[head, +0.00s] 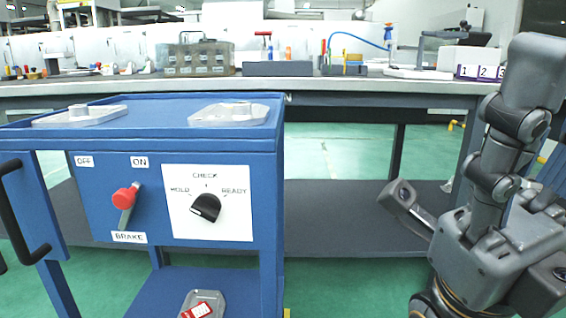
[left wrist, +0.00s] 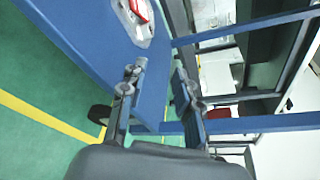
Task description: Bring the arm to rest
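My left gripper (left wrist: 159,68) is in the left wrist view, its two fingers apart and nothing visible between their tips. Beyond the fingers is blue cart framework, with a lower tray holding a grey casting with a red-and-white label (left wrist: 141,10). My left gripper does not show in the head view. In the head view a grey arm of mine (head: 490,190) stands folded at the right; I see no gripper fingers on it.
A blue cart (head: 270,150) stands at left, with castings (head: 228,114) on top, a red-knobbed brake lever (head: 123,198), a black selector knob (head: 205,208) and a black side handle (head: 20,215). A long grey workbench (head: 350,87) runs behind.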

